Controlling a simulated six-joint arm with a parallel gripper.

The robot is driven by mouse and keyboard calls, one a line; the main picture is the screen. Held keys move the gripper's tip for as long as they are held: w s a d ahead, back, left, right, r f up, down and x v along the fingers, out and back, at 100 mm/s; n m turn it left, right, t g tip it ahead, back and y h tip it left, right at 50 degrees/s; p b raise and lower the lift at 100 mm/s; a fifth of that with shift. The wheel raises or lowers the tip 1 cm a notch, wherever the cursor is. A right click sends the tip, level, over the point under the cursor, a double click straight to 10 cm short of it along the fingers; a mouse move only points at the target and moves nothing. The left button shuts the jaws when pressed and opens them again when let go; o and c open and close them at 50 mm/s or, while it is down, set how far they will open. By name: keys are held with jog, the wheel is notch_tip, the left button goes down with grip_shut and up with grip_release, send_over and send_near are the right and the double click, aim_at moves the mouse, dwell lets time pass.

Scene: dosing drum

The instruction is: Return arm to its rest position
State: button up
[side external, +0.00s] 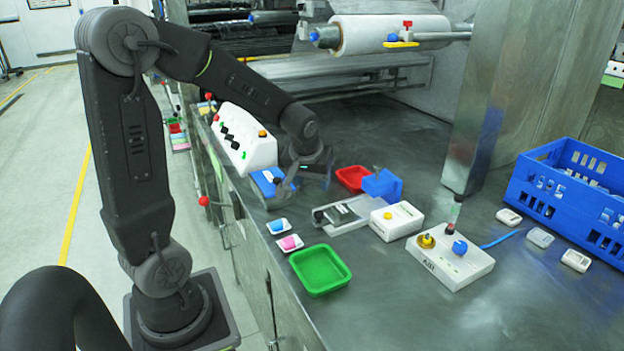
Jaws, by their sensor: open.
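My gripper (304,186) hangs at the end of my bent arm, above the left part of the metal table (400,275). It points down near a blue block-like thing (266,183) and left of a red tray (352,178). Its jaws are open, and I see nothing held between them. Whether a fingertip touches the blue thing is hard to tell from this angle. No dosing drum can be clearly made out.
A green tray (320,270), two small dishes (289,243), a grey device (347,214) and white button boxes (452,257) stand in front. A white control box (243,139) is behind left. A blue crate (570,190) and metal post (478,110) are at right.

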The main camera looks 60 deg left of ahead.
jog(key=s+d+r+m+t+h, duration=0.1)
jog(key=s+d+r+m, duration=0.3)
jog(key=s+d, duration=0.3)
jog(key=s+d+r+m+t+h, duration=0.1)
jog(key=s+d+r+m+h, duration=0.1)
jog(key=s+d+r+m, duration=0.2)
jog(key=s+d+m, duration=0.1)
jog(key=s+d, duration=0.2)
jog(key=d, duration=0.3)
jog(key=shift+d+r, duration=0.3)
jog(key=shift+d, duration=0.1)
